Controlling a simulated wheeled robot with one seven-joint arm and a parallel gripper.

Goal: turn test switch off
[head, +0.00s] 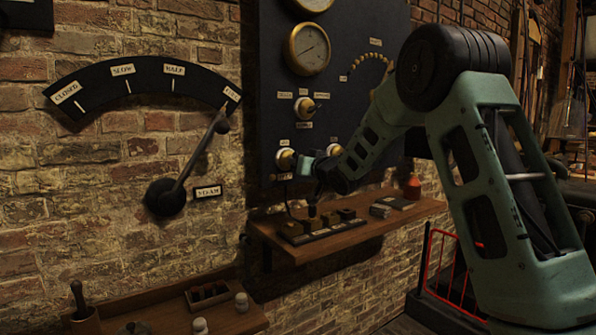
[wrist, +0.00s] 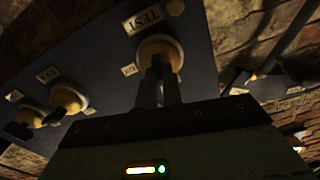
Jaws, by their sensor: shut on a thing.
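The test switch (wrist: 160,48) is a round brass-coloured knob on the dark panel. A plate reading TEST (wrist: 147,20) shows upside down beside it in the wrist view. My gripper (wrist: 157,80) has its two dark fingers shut on the switch's lever at the knob's centre. In the head view the switch (head: 284,158) sits at the panel's lower left, and my gripper (head: 298,164) meets it from the right. The lever is hidden between the fingers, so I cannot tell its position.
Other brass knobs (wrist: 68,97) sit on the panel near the switch. A wooden shelf (head: 350,235) with small blocks and a red bottle (head: 412,187) lies below my gripper. A steam lever (head: 190,175) is on the brick wall at left.

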